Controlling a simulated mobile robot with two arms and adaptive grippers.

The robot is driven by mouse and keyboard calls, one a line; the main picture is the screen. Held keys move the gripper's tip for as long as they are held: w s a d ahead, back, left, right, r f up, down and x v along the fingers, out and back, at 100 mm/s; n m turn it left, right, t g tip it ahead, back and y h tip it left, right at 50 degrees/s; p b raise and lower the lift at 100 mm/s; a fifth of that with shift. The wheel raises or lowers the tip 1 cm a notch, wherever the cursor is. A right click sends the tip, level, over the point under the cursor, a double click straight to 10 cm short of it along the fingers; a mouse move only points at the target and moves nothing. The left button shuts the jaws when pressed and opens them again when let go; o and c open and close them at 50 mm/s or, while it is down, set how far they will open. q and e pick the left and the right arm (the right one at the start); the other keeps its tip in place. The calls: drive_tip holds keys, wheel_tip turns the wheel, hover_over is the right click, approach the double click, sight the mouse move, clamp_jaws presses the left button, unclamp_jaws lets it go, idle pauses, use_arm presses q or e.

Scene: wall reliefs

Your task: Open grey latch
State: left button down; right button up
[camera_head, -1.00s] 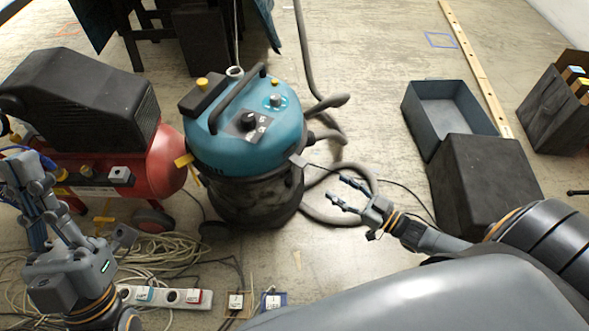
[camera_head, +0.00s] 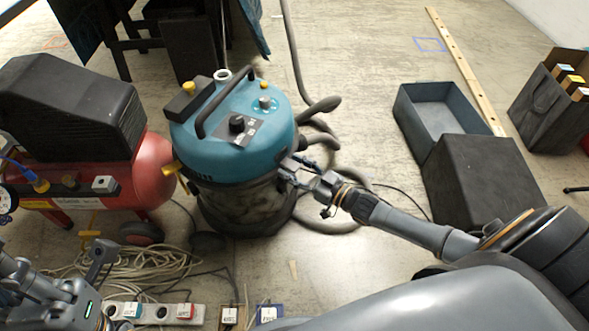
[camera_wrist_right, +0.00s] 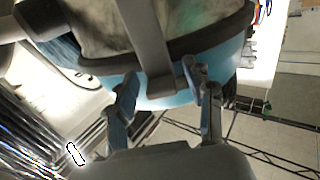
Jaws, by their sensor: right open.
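The vacuum cleaner (camera_head: 240,150) has a teal lid and a dark, dusty tank and stands upright on the floor. The grey latch (camera_wrist_right: 152,40) is a dark grey bar across the lid rim in the right wrist view. In the head view it is mostly hidden behind my right gripper (camera_head: 298,170), at the vacuum's right side. My right gripper also shows in the right wrist view (camera_wrist_right: 166,95), open, with its fingers either side of the latch's end. Contact cannot be told. My left gripper (camera_head: 50,290) is at the lower left, partly cut off by the frame; its jaws are unclear.
A red air compressor (camera_head: 85,155) stands left of the vacuum. Tangled cables and a power strip (camera_head: 155,313) lie in front. A hose curls behind my right gripper. An open grey box (camera_head: 450,110) and a dark box (camera_head: 480,185) stand to the right.

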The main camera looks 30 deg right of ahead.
clamp_jaws()
idle(0.3)
